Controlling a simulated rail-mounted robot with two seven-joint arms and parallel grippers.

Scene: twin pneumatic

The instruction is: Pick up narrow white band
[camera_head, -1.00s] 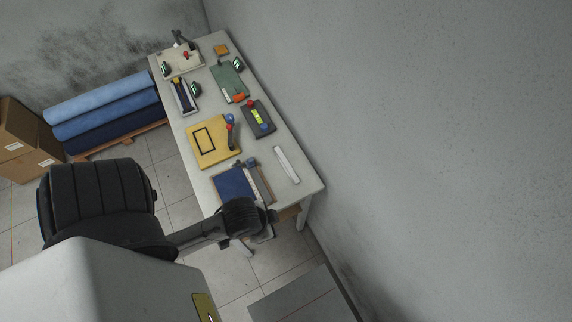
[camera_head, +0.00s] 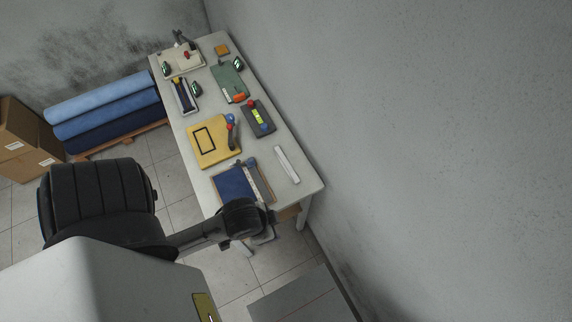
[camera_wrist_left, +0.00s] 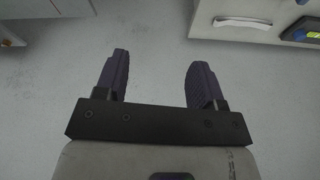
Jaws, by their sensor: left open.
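A narrow white band (camera_head: 286,165) lies flat near the right long edge of the table in the head view. It appears straight and slim, with bare tabletop around it. My left arm reaches to the table's near end, left of and below the band in the picture; its fingertips are not clear there. In the left wrist view my left gripper (camera_wrist_left: 158,68) is open, with two dark fingers apart and nothing between them. A plain light grey surface shows beyond the fingers. My right gripper is not in view.

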